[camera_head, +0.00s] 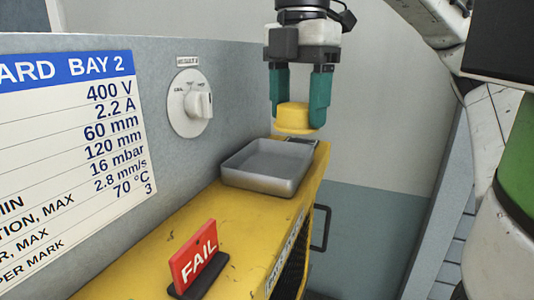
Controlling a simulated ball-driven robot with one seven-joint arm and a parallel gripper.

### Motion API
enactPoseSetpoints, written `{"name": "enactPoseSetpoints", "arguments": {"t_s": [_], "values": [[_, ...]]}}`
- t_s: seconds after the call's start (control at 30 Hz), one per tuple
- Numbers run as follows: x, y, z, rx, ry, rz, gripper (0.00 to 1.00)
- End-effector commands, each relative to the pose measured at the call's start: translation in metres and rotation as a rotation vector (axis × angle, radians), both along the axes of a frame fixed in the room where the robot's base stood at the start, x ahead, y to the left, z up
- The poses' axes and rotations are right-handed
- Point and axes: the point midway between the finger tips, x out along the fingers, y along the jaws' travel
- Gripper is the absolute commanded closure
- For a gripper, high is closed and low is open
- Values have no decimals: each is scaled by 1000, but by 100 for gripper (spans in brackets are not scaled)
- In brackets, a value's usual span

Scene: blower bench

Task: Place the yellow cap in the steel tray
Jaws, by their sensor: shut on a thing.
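The yellow cap (293,116) is held between the two teal fingers of my gripper (298,110). My gripper points down and is shut on the cap. The cap appears upright, with its wider rim at the bottom. The steel tray (243,174) is a shallow, square grey pan on the yellow bench top. Its visible inside is empty. The cap is in the air above and beyond the tray's far right rim in the picture, apart from the tray. How far above it is cannot be judged exactly.
A red FAIL sign (195,253) stands on the yellow bench (155,245) at the front. A grey panel with a dial knob (197,104) and a data plate (75,150) rises along the left. A dark handle (321,227) sticks out from the bench's right side.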

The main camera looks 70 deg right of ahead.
Motion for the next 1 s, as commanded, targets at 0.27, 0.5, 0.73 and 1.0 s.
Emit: {"name": "enactPoseSetpoints", "arguments": {"t_s": [0.27, 0.5, 0.73, 1.0], "values": [[38, -35, -40, 3, 2, 2, 67], [52, -49, -65, 0, 0, 0, 67], [60, -57, -79, 0, 1, -1, 67], [59, -56, -105, -2, 1, -2, 67]]}}
